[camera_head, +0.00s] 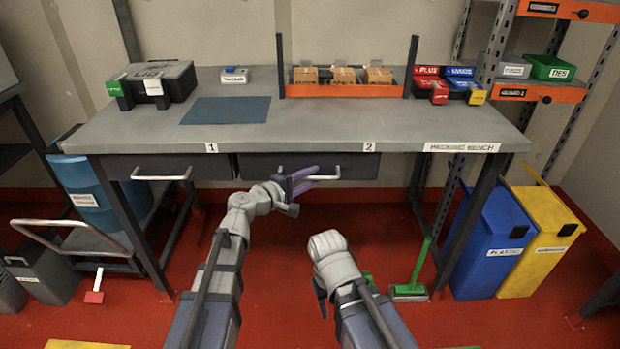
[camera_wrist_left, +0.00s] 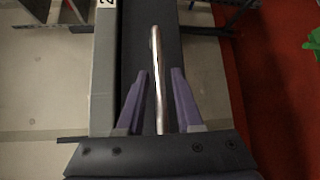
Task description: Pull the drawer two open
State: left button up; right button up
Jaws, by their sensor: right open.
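Drawer two (camera_head: 358,167) is the dark drawer under the bench top, near the label "2" (camera_head: 369,147). Its front looks flush with the bench, so it appears shut. Its silver bar handle (camera_head: 331,177) also shows in the left wrist view (camera_wrist_left: 156,55). My left gripper (camera_head: 312,176) is at the handle. In the left wrist view its purple fingers (camera_wrist_left: 161,73) stand on either side of the bar, with gaps showing, so it is open around the handle. My right gripper (camera_head: 321,296) is low in front of the bench, apart from the drawer; its fingers are mostly hidden by its own wrist.
Drawer one (camera_head: 110,167) sits shut at the left with its own handle (camera_head: 160,178). The bench top (camera_head: 310,125) carries boxes, bins and a toolbox. Blue and yellow bins (camera_head: 490,240) stand at the right, a green brush (camera_head: 409,290) nearby. Red floor before drawer two is clear apart from my arms.

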pick_arm(q)
grip_shut()
dwell(1.1)
